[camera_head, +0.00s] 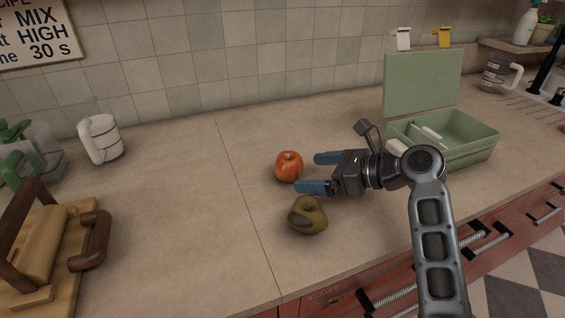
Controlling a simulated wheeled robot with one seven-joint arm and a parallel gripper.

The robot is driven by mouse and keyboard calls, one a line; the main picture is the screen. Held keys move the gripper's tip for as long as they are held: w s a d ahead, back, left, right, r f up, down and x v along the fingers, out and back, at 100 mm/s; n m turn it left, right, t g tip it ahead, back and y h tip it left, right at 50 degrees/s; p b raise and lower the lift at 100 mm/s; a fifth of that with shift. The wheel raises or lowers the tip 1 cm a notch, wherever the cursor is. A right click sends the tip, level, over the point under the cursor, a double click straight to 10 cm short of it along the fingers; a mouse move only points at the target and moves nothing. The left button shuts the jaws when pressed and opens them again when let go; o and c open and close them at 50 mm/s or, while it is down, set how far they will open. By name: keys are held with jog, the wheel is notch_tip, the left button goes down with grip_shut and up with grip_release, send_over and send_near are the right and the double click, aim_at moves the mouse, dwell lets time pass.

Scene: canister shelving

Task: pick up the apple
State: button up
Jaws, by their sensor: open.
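A red-orange apple (289,166) sits on the beige counter, left of the middle of the picture. My gripper (316,173) comes in from the right with its two blue fingers open and pointing left at the apple. The fingertips are close to the apple's right side, with one finger farther back and one nearer the front. Nothing shows between the fingers. I cannot tell whether the near fingertip touches the apple.
A brownish-green fruit (309,216) sits just in front of the near finger. An open green box (468,152) stands behind my arm at the right. A white-handled jug (101,138) and a wooden rack (62,250) are at the left. The counter left of the apple is clear.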

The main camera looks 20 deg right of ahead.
aim_at(289, 168)
jog(key=x, duration=0.7)
jog(key=shift+w+r, duration=0.35)
jog(key=shift+w, duration=0.05)
jog(key=shift+c, duration=0.4)
jog(key=shift+d, duration=0.1)
jog(key=c, duration=1.1)
